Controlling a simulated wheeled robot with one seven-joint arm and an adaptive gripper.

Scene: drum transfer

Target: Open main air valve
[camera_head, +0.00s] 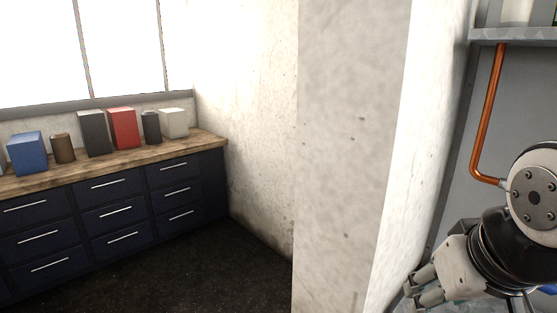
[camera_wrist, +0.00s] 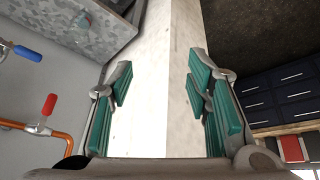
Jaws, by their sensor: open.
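In the wrist view, a valve with a red handle (camera_wrist: 48,105) sits on a copper pipe (camera_wrist: 15,124) at the left. A valve with a blue handle (camera_wrist: 27,53) is above it at the left edge. No label shows which is the main air valve. My gripper (camera_wrist: 160,78) is open and empty, its teal pads apart with a pale wall edge behind them. Both valves lie outside the fingers, to their left. In the head view my gripper (camera_head: 420,288) is at the lower right, beside the pillar; the copper pipe (camera_head: 487,110) runs above my arm.
A concrete pillar (camera_head: 350,150) stands left of my gripper. A grey metal box (camera_wrist: 75,25) is at the upper left of the wrist view. A grey shelf (camera_head: 515,36) is at the upper right. Dark drawers (camera_head: 115,215) with a wooden worktop (camera_head: 195,143) stand far left; floor before them is clear.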

